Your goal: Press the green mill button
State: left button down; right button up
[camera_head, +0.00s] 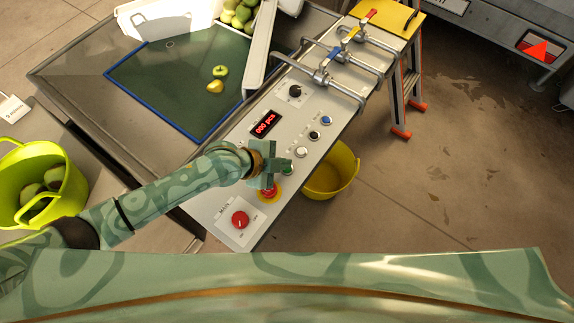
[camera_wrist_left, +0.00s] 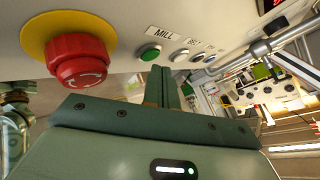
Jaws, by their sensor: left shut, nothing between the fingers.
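The green mill button (camera_wrist_left: 149,53) is a round knob in a pale ring, beside the MILL label in the left wrist view. In the head view the green button (camera_head: 289,168) shows at the right edge of my gripper, partly hidden. My left gripper (camera_head: 274,161) is over the control panel (camera_head: 226,203), shut with nothing in it. In the left wrist view its closed fingers (camera_wrist_left: 159,72) point at the panel, with their tips just below the green button in the picture. I cannot tell whether they touch it. My right gripper is not in view.
A red emergency stop (camera_wrist_left: 80,58) on a yellow disc sits close beside the fingers. White (camera_head: 301,152), black (camera_head: 314,135) and blue (camera_head: 327,120) buttons run along the panel. A red main switch (camera_head: 240,219) is nearer me. A yellow bucket (camera_head: 333,174) stands beyond the panel edge.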

pick_arm(q)
jog(key=shift+r, duration=0.25)
notch_tip(320, 180, up, 5)
jog(key=p, duration=0.4)
jog(key=shift+f, duration=0.1)
dwell(0.3)
dwell(0.5)
